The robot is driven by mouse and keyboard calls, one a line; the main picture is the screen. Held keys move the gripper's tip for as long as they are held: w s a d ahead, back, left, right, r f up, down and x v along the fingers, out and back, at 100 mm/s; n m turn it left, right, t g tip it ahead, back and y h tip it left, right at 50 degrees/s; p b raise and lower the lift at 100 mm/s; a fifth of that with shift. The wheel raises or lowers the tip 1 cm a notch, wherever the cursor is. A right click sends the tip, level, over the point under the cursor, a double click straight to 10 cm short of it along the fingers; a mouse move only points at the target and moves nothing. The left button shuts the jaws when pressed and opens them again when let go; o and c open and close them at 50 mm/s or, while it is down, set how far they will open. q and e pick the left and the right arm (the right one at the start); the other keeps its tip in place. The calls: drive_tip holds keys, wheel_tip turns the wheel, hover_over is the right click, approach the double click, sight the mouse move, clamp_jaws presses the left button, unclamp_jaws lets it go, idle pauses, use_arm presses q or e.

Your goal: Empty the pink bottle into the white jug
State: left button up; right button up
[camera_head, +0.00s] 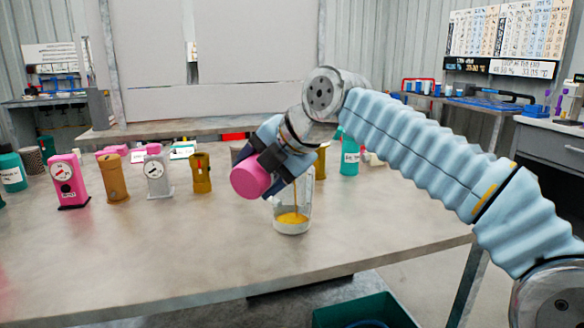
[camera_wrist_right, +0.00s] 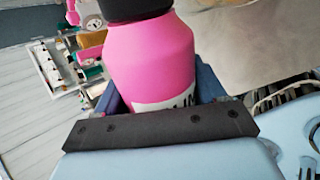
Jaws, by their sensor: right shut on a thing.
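My right gripper (camera_head: 272,168) is shut on the pink bottle (camera_head: 250,179) and holds it tipped over above the table. The bottle's pink base faces the head camera. In the right wrist view the bottle (camera_wrist_right: 150,60) shows its pink body, part of a white label and a black top at the upper edge. The white jug (camera_head: 291,228) stands upright on the table just below and right of the bottle. A thin yellow-orange stream falls into it, and yellow-orange liquid shows inside. The bottle's mouth is hidden behind the gripper. My left gripper is out of view.
A teal bottle (camera_head: 350,156) stands behind the jug. The front table is clear.

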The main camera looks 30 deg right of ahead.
drive_tip(key=shift+w+d+r+m+g+y+p, duration=0.1)
drive_tip(key=shift+r+m+g+y+p, duration=0.55)
drive_tip(key=shift+r+y+p, duration=1.05)
idle(1.9)
drive_tip(key=shift+d+m+h+p, duration=0.1)
drive_tip(key=shift+m+h+p, duration=0.25)
drive_tip(key=shift+p, duration=0.3)
idle(0.3)
drive_tip(key=shift+w+d+r+g, duration=0.1)
drive_tip(key=shift+r+g, duration=0.2)
drive_tip(key=shift+g, duration=0.05)
idle(0.8)
